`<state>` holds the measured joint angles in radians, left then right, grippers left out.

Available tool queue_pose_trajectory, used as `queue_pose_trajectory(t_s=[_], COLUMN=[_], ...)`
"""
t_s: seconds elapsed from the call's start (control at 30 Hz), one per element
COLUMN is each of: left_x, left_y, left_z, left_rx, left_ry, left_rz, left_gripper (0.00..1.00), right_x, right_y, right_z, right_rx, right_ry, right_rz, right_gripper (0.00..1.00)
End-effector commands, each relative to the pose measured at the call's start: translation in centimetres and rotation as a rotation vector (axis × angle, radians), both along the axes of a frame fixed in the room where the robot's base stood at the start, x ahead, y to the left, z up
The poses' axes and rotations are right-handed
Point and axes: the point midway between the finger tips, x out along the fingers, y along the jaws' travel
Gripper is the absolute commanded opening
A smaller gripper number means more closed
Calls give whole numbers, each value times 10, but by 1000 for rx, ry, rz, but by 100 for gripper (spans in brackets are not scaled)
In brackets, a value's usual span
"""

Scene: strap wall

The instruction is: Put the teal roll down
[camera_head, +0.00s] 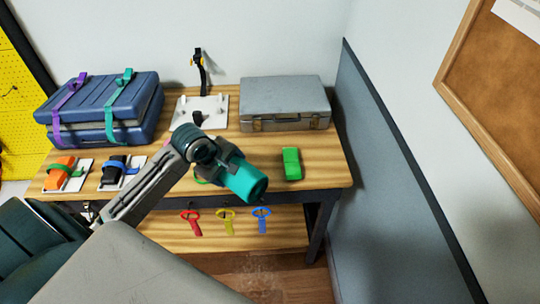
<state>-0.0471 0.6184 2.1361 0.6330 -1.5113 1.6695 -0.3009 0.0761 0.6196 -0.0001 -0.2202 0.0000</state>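The teal roll (245,181) is a thick cylinder at the end of my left arm, tilted, in front of the wooden table's front part. My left gripper (229,165) appears shut on it; the fingers are partly hidden by the wrist and the roll. I cannot tell the roll's exact height, but it appears raised over the table (325,170) near its front edge. My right gripper is not in view.
A green block (291,164) lies right of the roll. A grey case (284,103) and a strapped blue case (98,109) stand behind. A white plate with a black strap stand (219,103) sits between them. Red, yellow and blue looped straps hang at the front.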

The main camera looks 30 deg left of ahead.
Motion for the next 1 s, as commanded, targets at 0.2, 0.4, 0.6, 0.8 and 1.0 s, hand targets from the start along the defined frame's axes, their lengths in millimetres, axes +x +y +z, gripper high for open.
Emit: queue_pose_trajectory(t_s=[0.2,0.4,0.6,0.8,1.0], left_x=[58,108,136,140,140], left_y=[12,23,30,31,31], left_z=[0,-5,-10,-22,-46], left_rx=[-7,-6,-2,-4,-2], left_ry=[-3,-1,0,4,1], left_rz=[5,4,2,2,1], left_gripper=[55,55,55,55,55], right_x=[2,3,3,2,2], right_y=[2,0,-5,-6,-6], right_z=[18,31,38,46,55], right_rx=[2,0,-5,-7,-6], right_ry=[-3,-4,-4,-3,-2], right_rz=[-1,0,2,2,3], right_gripper=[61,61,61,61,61])
